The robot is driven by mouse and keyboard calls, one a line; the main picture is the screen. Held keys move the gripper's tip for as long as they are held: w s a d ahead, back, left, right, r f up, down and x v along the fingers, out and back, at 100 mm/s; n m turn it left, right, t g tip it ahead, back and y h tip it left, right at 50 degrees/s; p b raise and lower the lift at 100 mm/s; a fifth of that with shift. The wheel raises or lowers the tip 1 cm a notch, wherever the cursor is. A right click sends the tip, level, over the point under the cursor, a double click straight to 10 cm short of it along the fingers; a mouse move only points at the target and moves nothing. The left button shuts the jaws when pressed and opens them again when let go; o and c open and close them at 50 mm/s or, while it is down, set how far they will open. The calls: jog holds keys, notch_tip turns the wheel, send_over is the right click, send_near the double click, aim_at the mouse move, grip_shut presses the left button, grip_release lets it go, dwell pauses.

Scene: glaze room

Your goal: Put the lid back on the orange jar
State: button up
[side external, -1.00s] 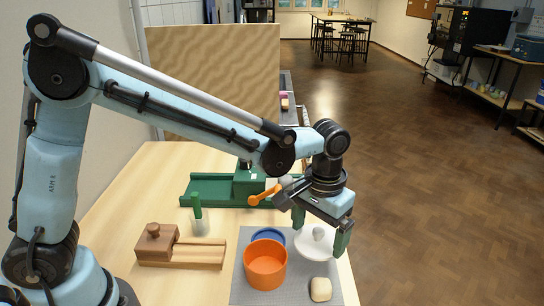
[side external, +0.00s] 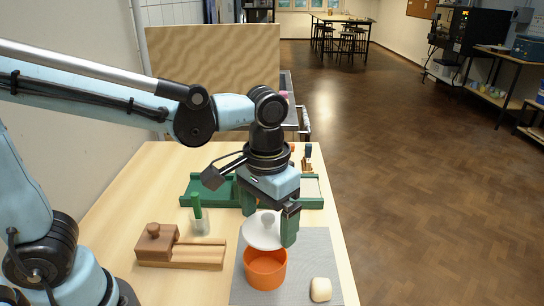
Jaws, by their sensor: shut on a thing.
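The orange jar (side external: 265,270) stands open and upright on the grey mat, and its inside shows. My gripper (side external: 268,227) has green fingers and is shut on the white lid (side external: 257,237), with the lid's knob between the fingers. The lid is held up just above and behind the jar's opening, and it looks roughly level. In this view its front edge comes close to the jar's far rim. I cannot tell the exact gap between them.
A pale rounded block (side external: 321,290) lies on the grey mat (side external: 308,257) right of the jar. A green tray (side external: 196,188) lies behind.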

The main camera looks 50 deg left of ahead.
jog(key=shift+s+a+f, duration=0.15)
jog(key=shift+a+f, duration=0.05)
jog(key=shift+a, duration=0.1)
jog(key=shift+f, duration=2.95)
jog(key=shift+f, duration=0.15)
jog(key=o, duration=0.7)
jog(key=shift+c, duration=0.2)
jog(key=shift+r, duration=3.5)
grip_shut()
